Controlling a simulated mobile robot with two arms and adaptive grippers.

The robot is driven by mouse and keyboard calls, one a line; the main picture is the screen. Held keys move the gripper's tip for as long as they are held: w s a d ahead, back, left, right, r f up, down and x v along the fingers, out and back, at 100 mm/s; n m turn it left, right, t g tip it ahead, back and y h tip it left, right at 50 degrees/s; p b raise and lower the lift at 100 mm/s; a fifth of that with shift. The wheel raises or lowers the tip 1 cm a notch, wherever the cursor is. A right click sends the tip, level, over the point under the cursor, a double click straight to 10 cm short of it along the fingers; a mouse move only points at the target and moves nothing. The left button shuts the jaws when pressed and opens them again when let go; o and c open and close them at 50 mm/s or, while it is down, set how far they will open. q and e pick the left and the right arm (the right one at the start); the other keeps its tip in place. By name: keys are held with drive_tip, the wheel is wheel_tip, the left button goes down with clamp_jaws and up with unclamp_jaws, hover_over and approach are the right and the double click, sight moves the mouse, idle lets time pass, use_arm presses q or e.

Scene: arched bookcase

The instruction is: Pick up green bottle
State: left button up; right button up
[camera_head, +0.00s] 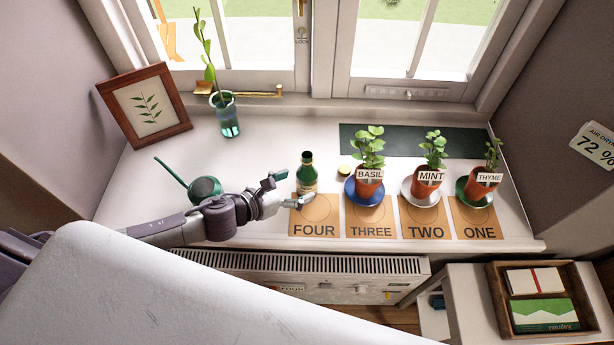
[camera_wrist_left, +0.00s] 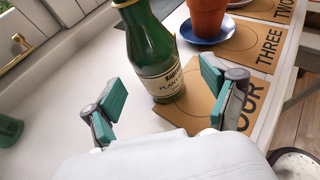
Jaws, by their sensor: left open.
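The green bottle (camera_head: 307,176) stands upright on the windowsill at the back edge of the card marked FOUR (camera_head: 315,218). It has a cream label and a dark neck. In the left wrist view the bottle (camera_wrist_left: 153,55) stands ahead of the jaws, its top cut off by the frame. My left gripper (camera_head: 286,188) is open beside the bottle, with its teal-padded fingers spread. In the left wrist view the left gripper (camera_wrist_left: 170,95) is empty and the bottle lies just beyond its fingertips. My right gripper is not in view.
Potted plants marked BASIL (camera_head: 369,185), MINT (camera_head: 425,188) and THYME (camera_head: 481,186) stand to the right. A green watering can (camera_head: 204,189) is left of the gripper. A glass vase (camera_head: 227,116) and a picture frame (camera_head: 146,107) stand behind. The sill's front edge is close.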

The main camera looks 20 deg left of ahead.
sight(299, 181)
use_arm(q)
drive_tip(key=x, duration=0.4)
drive_tip(key=shift+w+r+p, duration=0.1)
drive_tip(key=shift+w+p, duration=0.2)
drive_tip(key=shift+c, duration=0.3)
drive_tip(key=c, duration=1.3)
drive_tip(key=shift+c, duration=0.8)
drive_tip(key=shift+r, duration=0.2)
